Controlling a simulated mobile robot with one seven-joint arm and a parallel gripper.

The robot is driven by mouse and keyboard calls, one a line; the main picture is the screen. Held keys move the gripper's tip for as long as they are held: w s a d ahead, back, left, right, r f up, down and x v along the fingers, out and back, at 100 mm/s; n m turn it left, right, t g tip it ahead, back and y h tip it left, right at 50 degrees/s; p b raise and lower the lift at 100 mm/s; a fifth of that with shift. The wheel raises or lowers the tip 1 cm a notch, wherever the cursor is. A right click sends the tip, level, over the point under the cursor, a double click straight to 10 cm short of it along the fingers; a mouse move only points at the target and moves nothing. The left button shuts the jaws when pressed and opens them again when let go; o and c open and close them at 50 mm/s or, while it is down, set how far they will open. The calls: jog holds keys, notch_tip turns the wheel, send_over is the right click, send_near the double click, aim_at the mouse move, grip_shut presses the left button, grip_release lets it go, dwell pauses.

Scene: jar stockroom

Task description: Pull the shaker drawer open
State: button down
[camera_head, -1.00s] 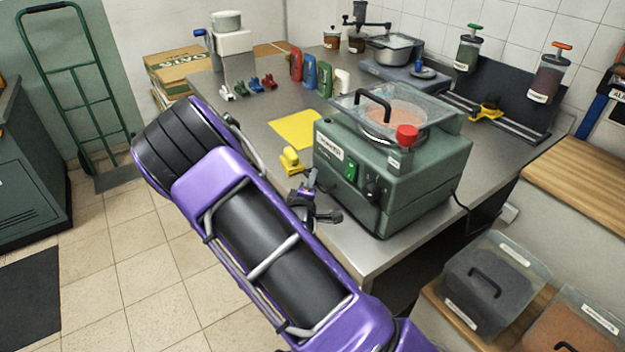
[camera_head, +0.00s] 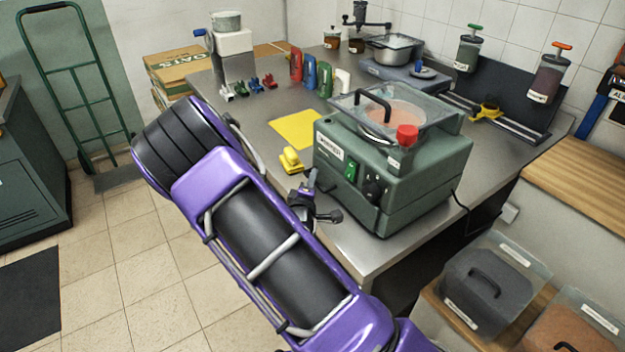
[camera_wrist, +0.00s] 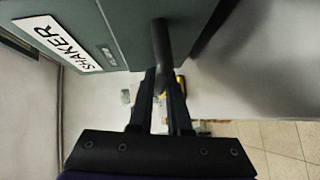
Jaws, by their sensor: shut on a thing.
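The shaker drawer's green front (camera_wrist: 95,30), with a white plate reading SHAKER, fills the upper left of the wrist view. Its dark bar handle (camera_wrist: 161,45) sticks out beside the plate. My gripper (camera_wrist: 160,85) is shut on this handle, with one dark finger on each side. How far the drawer stands out from its housing cannot be told. In the head view my purple arm covers much of the foreground, and I cannot make out the grip on the handle there.
A green machine (camera_head: 420,190) with a clear lid stands on the steel table (camera_head: 365,250). A yellow mat (camera_head: 296,129) and a small yellow tool (camera_head: 291,160) lie on the table. Lidded bins (camera_head: 488,287) stand at lower right. Tiled floor at left is open, before a green hand truck (camera_head: 78,98).

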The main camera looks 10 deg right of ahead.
jog(key=s+a+p, duration=0.1)
jog(key=s+a, duration=0.3)
jog(key=a, duration=0.7)
jog(key=shift+s, duration=0.3)
jog(key=c, duration=0.9)
grip_release()
jog(key=shift+o, duration=0.2)
jog(key=p+v, duration=0.1)
jog(key=v, duration=1.6)
jog(key=shift+s, duration=0.2)
jog(key=shift+a+r, duration=0.1)
